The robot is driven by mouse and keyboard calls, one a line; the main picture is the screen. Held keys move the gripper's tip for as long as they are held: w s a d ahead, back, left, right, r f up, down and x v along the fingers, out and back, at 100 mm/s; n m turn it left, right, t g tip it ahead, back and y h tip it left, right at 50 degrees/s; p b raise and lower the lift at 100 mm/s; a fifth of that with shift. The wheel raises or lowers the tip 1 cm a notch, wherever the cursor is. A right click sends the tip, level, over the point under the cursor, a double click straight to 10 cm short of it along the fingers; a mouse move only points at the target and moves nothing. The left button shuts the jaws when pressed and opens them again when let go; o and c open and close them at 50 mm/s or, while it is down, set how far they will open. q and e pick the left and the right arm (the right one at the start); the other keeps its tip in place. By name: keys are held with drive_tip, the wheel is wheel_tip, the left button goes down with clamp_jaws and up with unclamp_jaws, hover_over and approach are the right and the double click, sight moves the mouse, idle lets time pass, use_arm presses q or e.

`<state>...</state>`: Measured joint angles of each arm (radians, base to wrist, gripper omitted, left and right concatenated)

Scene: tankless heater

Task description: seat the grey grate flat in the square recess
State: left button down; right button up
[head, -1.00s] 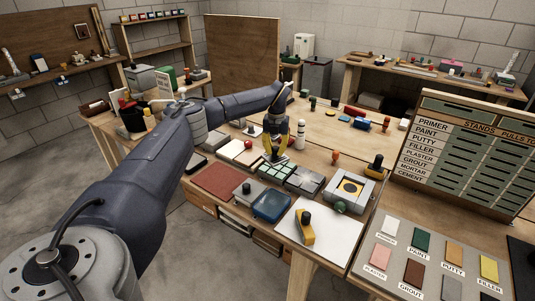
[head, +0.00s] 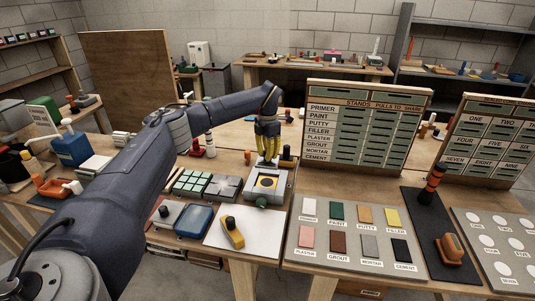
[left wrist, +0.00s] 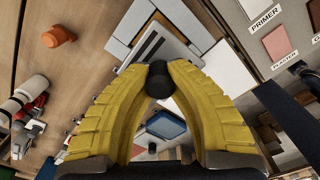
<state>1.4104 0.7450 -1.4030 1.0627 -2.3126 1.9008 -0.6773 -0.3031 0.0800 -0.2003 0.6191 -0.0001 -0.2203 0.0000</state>
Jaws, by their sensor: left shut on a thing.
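My left gripper (head: 267,160) has yellow fingers and hangs just above the grey heater block (head: 280,187). The block's square recess shows a yellow face with a dark round centre. In the left wrist view the fingertips (left wrist: 160,78) are closed on a black knob. A grey plate with dark slots, seemingly the grate (left wrist: 168,50), shows just beyond the knob. It is over or beside the pale grey block (left wrist: 128,28). The fingers hide part of the plate, so I cannot tell its tilt or whether it touches the block. My right gripper is not in view.
A white sheet with a yellow, black-knobbed tool (head: 233,232) lies in front of the block. A grey tile (head: 223,187) and a blue tray (head: 193,221) are left. A labelled board (head: 365,130) stands to the right. An orange knob (left wrist: 60,36) stands nearby.

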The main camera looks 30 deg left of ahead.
sight(267, 164)
use_arm(q)
drive_tip(key=shift+s+a, duration=0.1)
drive_tip(key=shift+a, duration=0.05)
idle(0.5)
drive_tip(key=shift+f, duration=2.45)
drive_tip(key=shift+f, duration=0.35)
drive_tip(key=shift+f, duration=1.35)
drive_tip(key=shift+f, duration=1)
idle(0.4)
drive_tip(key=c, duration=1.3)
unclamp_jaws()
drive_tip(key=shift+r, duration=0.1)
